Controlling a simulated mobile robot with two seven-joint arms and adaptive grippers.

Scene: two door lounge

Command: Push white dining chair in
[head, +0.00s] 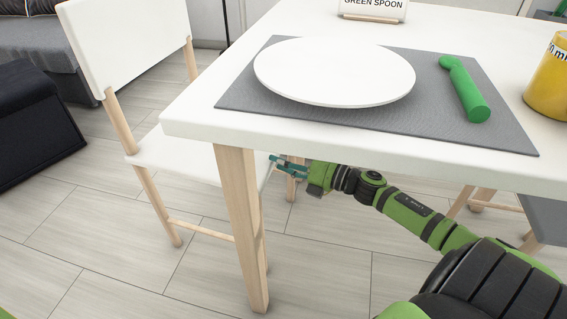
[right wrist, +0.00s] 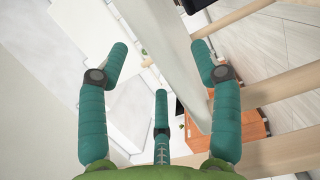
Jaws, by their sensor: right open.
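The white dining chair (head: 128,42) stands at the left of the table in the head view, upright, with light wooden legs. Its white seat (head: 185,152) reaches partly under the table's left end, and a table leg hides part of it. My right gripper (head: 276,166) is below the tabletop, close to the seat's right edge; whether it touches cannot be told. In the right wrist view, the teal fingers (right wrist: 160,65) are spread open, with a pale slab behind and between them that seems to be part of the chair. My left gripper is not in view.
A grey chair (head: 545,215) is at right. Dark seating (head: 35,125) stands far left; floor between is clear.

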